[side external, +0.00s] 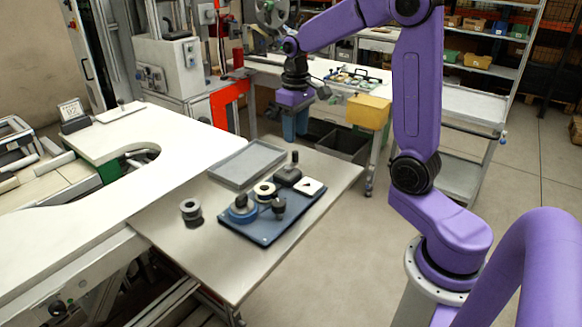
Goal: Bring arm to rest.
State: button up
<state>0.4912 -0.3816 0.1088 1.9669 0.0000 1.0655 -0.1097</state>
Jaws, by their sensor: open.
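My purple arm (412,95) reaches up and across from the right. My gripper (295,136) hangs pointing down at its end, open, beyond the back edge of the steel table and above its surface. Nothing shows between its fingers, which are small in this view. A blue board (262,238) lies on the table, apart from the gripper. It bears a blue reel with a dark knob (242,208), a cream and black tape reel (265,191), a black block with a knob (289,172) and a white pad with a red mark (309,187).
A grey shallow tray (247,163) lies behind the board. A small dark reel (191,211) stands left of it on the steel table (190,255). A white worktop (90,220) adjoins on the left. A yellow box (368,111) and a rear bench are near the gripper. Open floor lies right.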

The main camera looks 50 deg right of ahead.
jog(key=shift+r, duration=0.1)
jog(key=s+a+f+n, duration=0.2)
jog(key=s+a+n, duration=0.7)
jog(key=s+a, duration=0.7)
jog(key=s+d+f+n, duration=0.1)
jog(key=s+n, duration=0.2)
jog(key=s, duration=0.7)
jog(key=shift+n, duration=0.3)
jog(key=shift+w+f, duration=0.1)
